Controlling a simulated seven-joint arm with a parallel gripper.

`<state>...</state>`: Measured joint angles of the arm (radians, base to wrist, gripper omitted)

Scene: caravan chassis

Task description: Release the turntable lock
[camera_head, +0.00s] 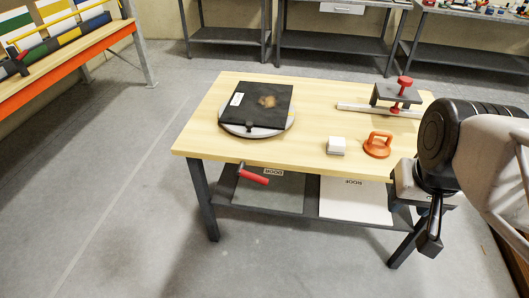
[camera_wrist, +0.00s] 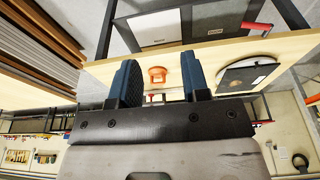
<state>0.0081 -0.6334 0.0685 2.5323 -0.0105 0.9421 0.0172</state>
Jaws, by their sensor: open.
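A round grey turntable (camera_head: 279,128) lies on the table with a square black plate (camera_head: 262,104) on top. The plate has a white label and a brown patch. A lever with a red handle (camera_head: 253,176) sticks out below the table's front edge, in front of the turntable; I take it to be the lock. In the wrist view, which looks upside down, the turntable (camera_wrist: 228,84) and red handle (camera_wrist: 257,26) are at the upper right. My gripper (camera_head: 431,242) is off the table's right front corner, far from the lever. Its blue fingers (camera_wrist: 160,75) are apart and empty.
The wooden table (camera_head: 215,141) also holds a white block (camera_head: 336,146), an orange suction-cup handle (camera_head: 377,145) and a red-knobbed clamp (camera_head: 401,95) on a rail. Floor in front of the table is clear.

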